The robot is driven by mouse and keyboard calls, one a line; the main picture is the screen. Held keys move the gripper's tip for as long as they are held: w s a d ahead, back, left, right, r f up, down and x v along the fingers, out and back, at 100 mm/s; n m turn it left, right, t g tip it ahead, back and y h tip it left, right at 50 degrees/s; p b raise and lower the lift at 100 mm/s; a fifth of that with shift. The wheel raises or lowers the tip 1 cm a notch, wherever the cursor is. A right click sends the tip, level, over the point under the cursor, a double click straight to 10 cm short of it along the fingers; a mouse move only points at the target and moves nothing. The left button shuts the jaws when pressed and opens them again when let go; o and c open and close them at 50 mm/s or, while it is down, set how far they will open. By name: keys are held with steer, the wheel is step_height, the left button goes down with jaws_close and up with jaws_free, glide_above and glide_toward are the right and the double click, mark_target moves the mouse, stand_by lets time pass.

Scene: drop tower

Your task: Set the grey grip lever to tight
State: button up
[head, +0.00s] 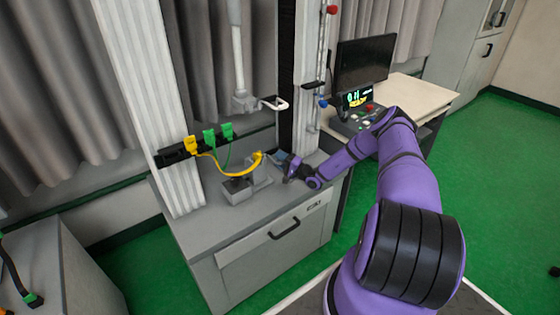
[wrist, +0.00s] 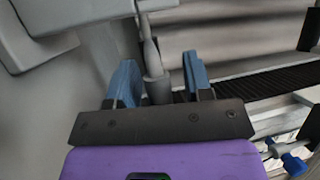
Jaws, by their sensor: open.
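The grey grip lever shows in the wrist view as a slim stalk with a thicker round end (wrist: 157,88). It stands between the two blue fingers of my gripper (wrist: 159,72). The fingers are apart, one on each side of it, and I cannot tell whether either touches it. In the head view my gripper (head: 281,159) is low over the grey cabinet top, at the right of the grey clamp block (head: 262,176). The lever is too small to make out there. No tight marking is readable in either view.
The grey cabinet (head: 230,225) carries the tower. Yellow and green plugs (head: 210,138) sit on a black strip at left, with a yellow cable (head: 236,172) running to the clamp. A white hook (head: 275,104) hangs above. A control console (head: 358,118) stands at right.

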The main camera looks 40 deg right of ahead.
jaws_close()
